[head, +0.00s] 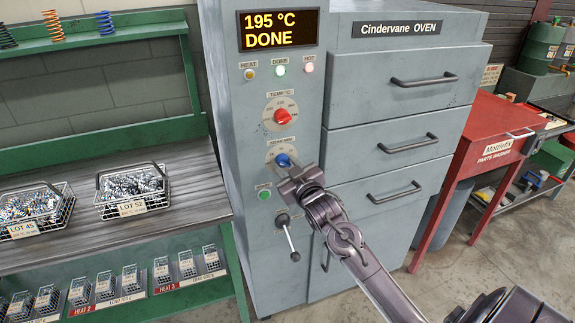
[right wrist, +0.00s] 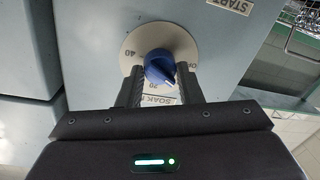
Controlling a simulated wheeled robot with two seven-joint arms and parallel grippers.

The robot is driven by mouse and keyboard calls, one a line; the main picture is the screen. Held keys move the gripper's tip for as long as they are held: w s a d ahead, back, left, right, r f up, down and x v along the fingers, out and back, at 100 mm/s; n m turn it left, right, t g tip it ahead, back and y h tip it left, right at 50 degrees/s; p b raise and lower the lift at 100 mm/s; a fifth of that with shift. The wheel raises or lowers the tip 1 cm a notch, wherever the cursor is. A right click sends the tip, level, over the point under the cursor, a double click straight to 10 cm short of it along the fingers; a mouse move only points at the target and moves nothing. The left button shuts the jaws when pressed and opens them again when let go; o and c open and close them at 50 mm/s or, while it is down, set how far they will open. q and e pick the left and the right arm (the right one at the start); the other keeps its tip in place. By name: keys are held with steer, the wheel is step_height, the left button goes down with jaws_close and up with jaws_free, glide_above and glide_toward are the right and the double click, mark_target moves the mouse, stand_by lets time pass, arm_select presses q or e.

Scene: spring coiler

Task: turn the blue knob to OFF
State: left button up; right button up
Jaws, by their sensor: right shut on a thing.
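The blue knob (head: 284,160) sits on a round pale dial on the oven's grey front panel, below the red temperature knob (head: 282,116). My right gripper (head: 290,173) is at the blue knob. In the right wrist view, the blue knob (right wrist: 159,67) lies between the two fingers of my right gripper (right wrist: 160,84), which is shut on it. The knob's white mark points to the lower right there, between the partly hidden OFF lettering at right and a number at the bottom. "40" shows at left. My left gripper is not in view.
The oven display (head: 278,29) reads "195 °C DONE". A green button (head: 264,191) and a lever (head: 286,232) are below the knob. Drawers with handles (head: 424,80) are to the right. Wire baskets (head: 132,193) stand on the shelf at left; a red parts washer (head: 497,135) stands at right.

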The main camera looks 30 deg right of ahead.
steer(key=n+p, duration=0.1)
steer(key=n, duration=0.2)
steer(key=shift+r, duration=0.1)
steer(key=shift+n+g+p, duration=0.3)
steer(key=shift+n+p, duration=0.2)
steer(key=shift+n, duration=1.5)
steer(key=o, duration=1)
steer(key=shift+c, duration=0.2)
steer(key=shift+s+a, duration=0.2)
steer(key=shift+s, duration=0.35)
steer(key=s+a+b, duration=0.1)
steer(key=s, duration=0.5)
steer(key=shift+s+r, duration=0.15)
steer(key=shift+s, duration=0.15)
